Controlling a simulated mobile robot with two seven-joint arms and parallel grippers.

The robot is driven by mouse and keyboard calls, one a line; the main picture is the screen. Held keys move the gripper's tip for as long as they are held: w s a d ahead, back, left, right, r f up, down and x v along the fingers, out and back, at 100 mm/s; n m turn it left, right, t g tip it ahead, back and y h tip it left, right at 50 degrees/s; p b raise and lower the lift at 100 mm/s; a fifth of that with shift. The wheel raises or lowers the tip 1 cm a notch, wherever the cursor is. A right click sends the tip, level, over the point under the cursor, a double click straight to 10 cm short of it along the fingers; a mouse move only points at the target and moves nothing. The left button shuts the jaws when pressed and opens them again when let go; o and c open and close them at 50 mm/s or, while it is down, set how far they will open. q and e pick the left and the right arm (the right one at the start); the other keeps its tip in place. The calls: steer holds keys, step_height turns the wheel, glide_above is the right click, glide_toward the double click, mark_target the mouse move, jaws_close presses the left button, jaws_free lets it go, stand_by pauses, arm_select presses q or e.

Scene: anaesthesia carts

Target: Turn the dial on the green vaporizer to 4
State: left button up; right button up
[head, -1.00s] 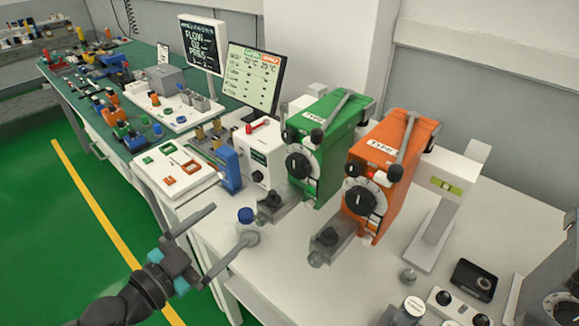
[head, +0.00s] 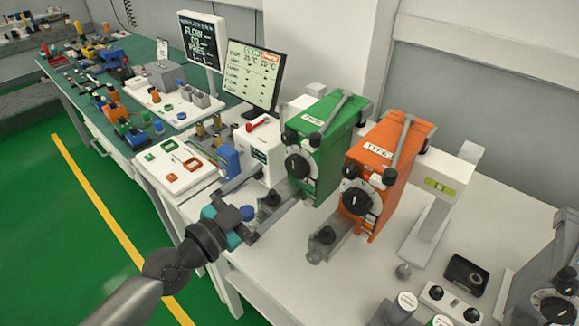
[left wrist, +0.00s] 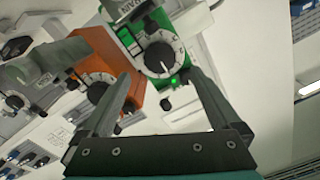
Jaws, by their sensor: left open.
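The green vaporizer (head: 330,140) stands upright on the white table, with a black and white dial (head: 297,166) low on its front. The dial also shows in the left wrist view (left wrist: 159,57), near the fingertips, with a small lit green lamp beside it. My left gripper (head: 278,188) is open and empty, its fingers pointing toward the green vaporizer's front. In the left wrist view, the gripper's (left wrist: 160,78) fingers lie to either side of the dial in the picture, apparently short of it. The dial's number cannot be read. My right gripper is not in view.
An orange vaporizer (head: 385,150) with its own dial stands close to the right of the green one. A black-knobbed fitting (head: 324,245) sticks out before it. A white monitor box (head: 262,150) stands left.

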mark_target(294, 169)
arm_select(q)
steer(key=p+x, duration=0.1)
steer(key=x, duration=0.5)
steer(key=shift+w+d, duration=0.2)
steer(key=c, duration=1.4)
